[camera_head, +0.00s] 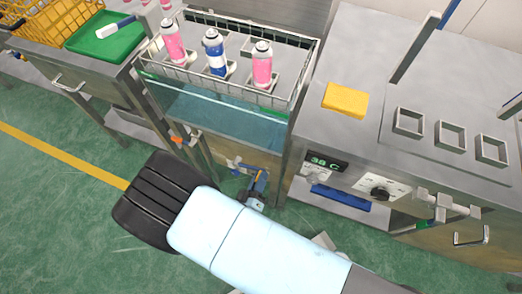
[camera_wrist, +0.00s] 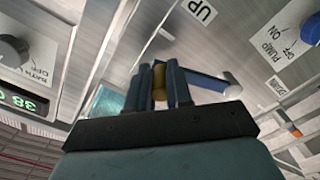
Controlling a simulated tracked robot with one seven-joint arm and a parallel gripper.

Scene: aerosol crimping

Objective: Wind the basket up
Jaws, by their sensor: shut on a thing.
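The wire basket (camera_head: 228,32) hangs at the top of the water tank (camera_head: 215,112). It holds two pink cans (camera_head: 172,42) (camera_head: 262,66) and a blue and white can (camera_head: 214,52), all upright. Below the tank front is a crank with a blue arm (camera_head: 243,167) and a brass-coloured handle (camera_head: 260,181). My gripper (camera_head: 256,196) reaches it from below. In the wrist view my gripper (camera_wrist: 159,92) is shut on the brass handle (camera_wrist: 159,80), one finger on each side. The blue arm (camera_wrist: 208,80) runs right to a grey hub. An UP label (camera_wrist: 203,11) shows above.
A bench at right carries a yellow sponge (camera_head: 345,99), square holders (camera_head: 450,136) and a panel with a 38 C display (camera_head: 326,162). A green tray (camera_head: 108,37) and a yellow crate (camera_head: 53,25) stand at left. Pump switch (camera_wrist: 312,30) at wrist view right.

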